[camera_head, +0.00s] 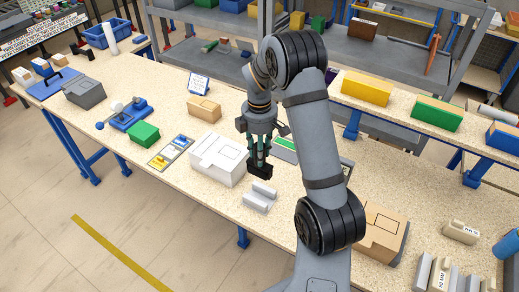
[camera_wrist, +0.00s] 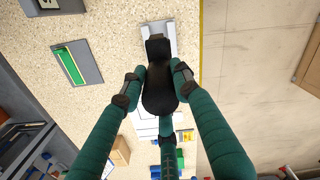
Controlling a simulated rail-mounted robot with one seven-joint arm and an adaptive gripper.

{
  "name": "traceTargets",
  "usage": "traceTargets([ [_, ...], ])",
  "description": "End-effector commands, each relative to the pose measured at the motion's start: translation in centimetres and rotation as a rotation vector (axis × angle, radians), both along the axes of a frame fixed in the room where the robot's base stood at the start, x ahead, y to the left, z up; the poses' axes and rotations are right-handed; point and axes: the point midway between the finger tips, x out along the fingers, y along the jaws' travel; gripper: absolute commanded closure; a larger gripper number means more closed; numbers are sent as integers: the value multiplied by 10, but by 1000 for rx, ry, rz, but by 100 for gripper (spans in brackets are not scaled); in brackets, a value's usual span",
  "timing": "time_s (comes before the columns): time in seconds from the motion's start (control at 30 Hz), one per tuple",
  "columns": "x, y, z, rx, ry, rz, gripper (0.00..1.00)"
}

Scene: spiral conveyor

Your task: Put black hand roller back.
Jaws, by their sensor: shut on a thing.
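My gripper (camera_head: 259,160) has green fingers with dark tips and is shut on the black hand roller (camera_head: 262,172). In the wrist view the fingertips (camera_wrist: 155,82) close around the roller (camera_wrist: 158,95), whose narrower end points toward a light grey grooved block. In the head view this grey block (camera_head: 260,196) lies on the table near its front edge, just below the roller. The wrist view also shows the block (camera_wrist: 160,30), partly covered by the roller's end. I cannot tell whether the roller touches it. The fingers hide part of the roller.
A large white block (camera_head: 218,160) stands close to the left of the roller. A tan block (camera_head: 382,230) is to the right. A grey tray with a green strip (camera_wrist: 76,63) lies behind. The table (camera_head: 225,205) ends at the front, with open floor beyond.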

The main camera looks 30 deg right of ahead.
Motion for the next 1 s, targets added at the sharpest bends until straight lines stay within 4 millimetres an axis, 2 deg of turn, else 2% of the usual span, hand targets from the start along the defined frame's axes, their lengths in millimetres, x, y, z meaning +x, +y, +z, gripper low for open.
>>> traceTargets([
  [0.27, 0, 0, 0, 1, 0, 3, 97],
  [0.47, -1, 0, -12, 0, 1, 4, 97],
  [1.0, -1, 0, -79, 0, 1, 5, 97],
])
